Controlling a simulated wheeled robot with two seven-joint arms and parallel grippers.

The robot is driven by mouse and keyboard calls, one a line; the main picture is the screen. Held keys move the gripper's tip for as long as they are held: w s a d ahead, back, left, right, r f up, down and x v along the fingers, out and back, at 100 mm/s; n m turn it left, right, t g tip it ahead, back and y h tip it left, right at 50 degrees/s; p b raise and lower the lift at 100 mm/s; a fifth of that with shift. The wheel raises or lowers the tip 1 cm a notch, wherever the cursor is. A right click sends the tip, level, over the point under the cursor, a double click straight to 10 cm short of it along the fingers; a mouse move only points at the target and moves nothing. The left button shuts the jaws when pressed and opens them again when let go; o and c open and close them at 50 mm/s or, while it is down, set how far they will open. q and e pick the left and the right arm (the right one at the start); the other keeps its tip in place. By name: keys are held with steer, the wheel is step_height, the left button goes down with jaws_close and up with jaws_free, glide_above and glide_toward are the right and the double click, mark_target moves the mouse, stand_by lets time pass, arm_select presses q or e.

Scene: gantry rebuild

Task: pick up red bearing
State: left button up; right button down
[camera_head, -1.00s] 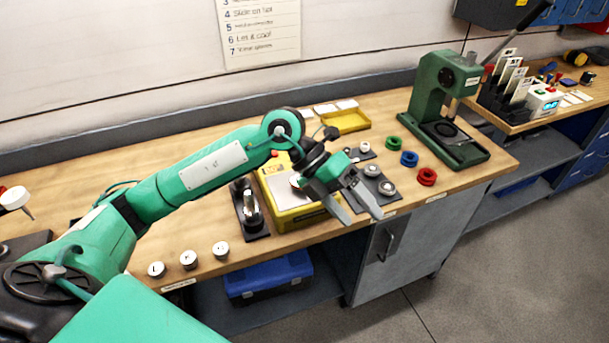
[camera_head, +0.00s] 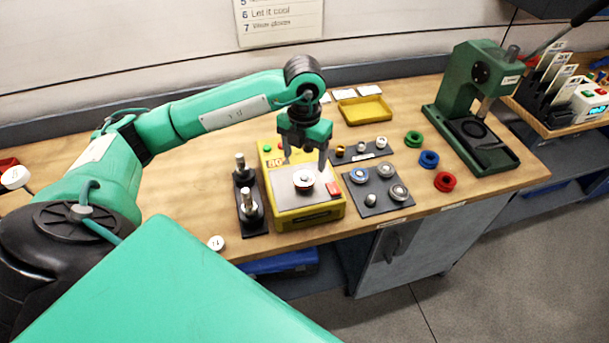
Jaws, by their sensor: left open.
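A red ring (camera_head: 445,181) lies on the table at the right, near the press. My right gripper is not in view.
A dark mat (camera_head: 382,207) with several bearings lies right of the heater, and a stand with metal posts (camera_head: 249,202) is on its left. A green press (camera_head: 473,105), green and blue rings and a yellow tray (camera_head: 364,110) stand further right. The left tabletop is mostly clear.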

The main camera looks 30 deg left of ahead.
mark_target(304, 177)
arm_select(q)
steer(key=shift+f+p, duration=0.3)
steer(key=shift+f, duration=0.6)
step_height(304, 177, down, 4)
steer(key=shift+p, duration=1.25)
steer(key=shift+f, duration=0.5)
steer(key=c, duration=1.2)
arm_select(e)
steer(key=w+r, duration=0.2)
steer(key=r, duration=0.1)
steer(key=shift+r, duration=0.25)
arm_select(q)
steer(key=shift+r, duration=0.15)
